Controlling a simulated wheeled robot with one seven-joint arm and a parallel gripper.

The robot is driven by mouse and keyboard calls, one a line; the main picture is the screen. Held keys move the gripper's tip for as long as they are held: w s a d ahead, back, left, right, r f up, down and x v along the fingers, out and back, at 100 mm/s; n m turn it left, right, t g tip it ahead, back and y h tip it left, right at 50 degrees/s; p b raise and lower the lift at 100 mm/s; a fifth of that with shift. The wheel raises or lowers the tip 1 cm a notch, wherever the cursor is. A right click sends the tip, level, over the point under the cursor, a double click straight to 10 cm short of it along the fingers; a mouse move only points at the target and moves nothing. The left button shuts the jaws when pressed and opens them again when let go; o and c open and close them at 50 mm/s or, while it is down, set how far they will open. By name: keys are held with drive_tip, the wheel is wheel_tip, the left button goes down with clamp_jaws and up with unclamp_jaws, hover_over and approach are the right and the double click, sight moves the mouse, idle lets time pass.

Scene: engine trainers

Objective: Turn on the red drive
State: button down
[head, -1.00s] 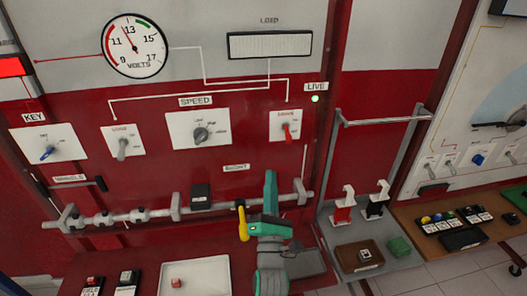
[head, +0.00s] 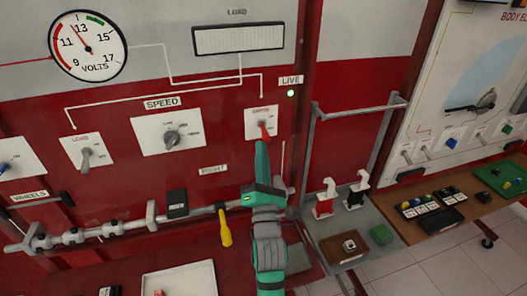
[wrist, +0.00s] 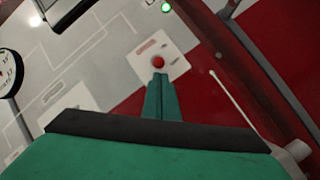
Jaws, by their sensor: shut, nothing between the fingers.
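The red drive switch (head: 265,129) is a small red lever on a white plate, high on the red panel; its lever slants downward in the head view. My gripper (head: 262,146) points up at it from below, with its green fingers shut and nothing between them. In the wrist view the red lever end (wrist: 158,62) shows as a round knob just beyond the shut fingertips (wrist: 158,76). I cannot tell whether the fingertips touch the lever.
The LOAD switch (head: 86,157) and SPEED dial (head: 171,139) are to the left. A green LIVE lamp (head: 291,94) glows above the red switch. A bar (head: 110,229) with a yellow handle (head: 226,229) runs below. A metal rail (head: 360,110) stands at the right.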

drive_tip(key=shift+s+a+r, duration=0.1)
drive_tip(key=shift+a+r, duration=0.15)
drive_tip(key=shift+a, duration=0.05)
drive_tip(key=shift+s+d+r, duration=0.1)
drive_tip(key=shift+d, duration=0.15)
